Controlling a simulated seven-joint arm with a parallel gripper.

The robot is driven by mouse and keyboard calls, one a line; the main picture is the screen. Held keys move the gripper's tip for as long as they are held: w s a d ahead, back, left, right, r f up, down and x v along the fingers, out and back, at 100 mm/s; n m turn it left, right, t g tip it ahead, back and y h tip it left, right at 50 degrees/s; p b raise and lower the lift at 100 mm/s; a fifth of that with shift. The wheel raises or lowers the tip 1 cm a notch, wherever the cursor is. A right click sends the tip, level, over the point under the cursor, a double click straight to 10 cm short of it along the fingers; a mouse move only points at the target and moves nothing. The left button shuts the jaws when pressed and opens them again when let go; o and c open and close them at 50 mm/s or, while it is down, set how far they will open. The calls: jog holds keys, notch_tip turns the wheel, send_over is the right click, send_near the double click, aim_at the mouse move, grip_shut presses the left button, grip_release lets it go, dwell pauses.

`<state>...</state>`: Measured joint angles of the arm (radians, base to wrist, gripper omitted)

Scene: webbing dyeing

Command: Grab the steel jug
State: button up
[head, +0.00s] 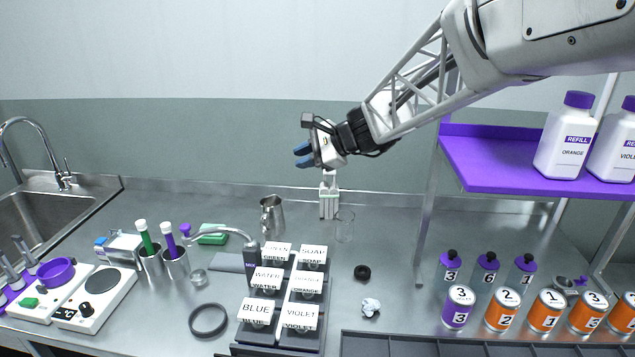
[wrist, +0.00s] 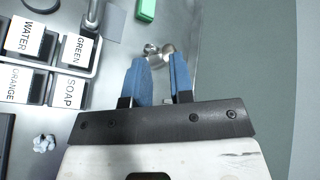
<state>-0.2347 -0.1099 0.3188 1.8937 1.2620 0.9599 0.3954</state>
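The steel jug (head: 272,217) stands upright on the grey counter, behind the labelled dispenser blocks. My gripper (head: 301,156) is up in the air, above and slightly right of the jug, with its blue fingers pointing left. In the wrist view my gripper (wrist: 160,60) is open, with a gap between the fingers. The jug (wrist: 153,49) shows beyond the fingertips, small and partly hidden by them. Nothing is held.
A clear glass beaker (head: 345,226) and a white stand (head: 328,196) are right of the jug. A curved tap (head: 222,233) and a green sponge block (head: 212,234) are left of it. The labelled blocks (head: 268,277) stand in front. A purple shelf (head: 530,160) is at right.

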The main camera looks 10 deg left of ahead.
jog(key=w+a+f+m+t+y, duration=0.15)
jog(key=w+a+f+m, duration=0.25)
jog(key=w+a, duration=0.45)
send_near(265, 229)
jog(key=shift+w+a+f+g+y, duration=0.15)
jog(key=shift+w+a+f, duration=0.15)
jog(key=shift+a, duration=0.2)
jog(key=shift+w+a+f+g+y, duration=0.1)
jog(key=shift+w+a+f, duration=0.15)
jog(key=shift+a, duration=0.25)
jog(key=shift+x, duration=1.3)
jog(key=shift+a, duration=0.1)
jog(key=shift+x, duration=2.5)
jog(key=shift+w, duration=0.15)
jog(key=shift+c, duration=0.5)
grip_shut()
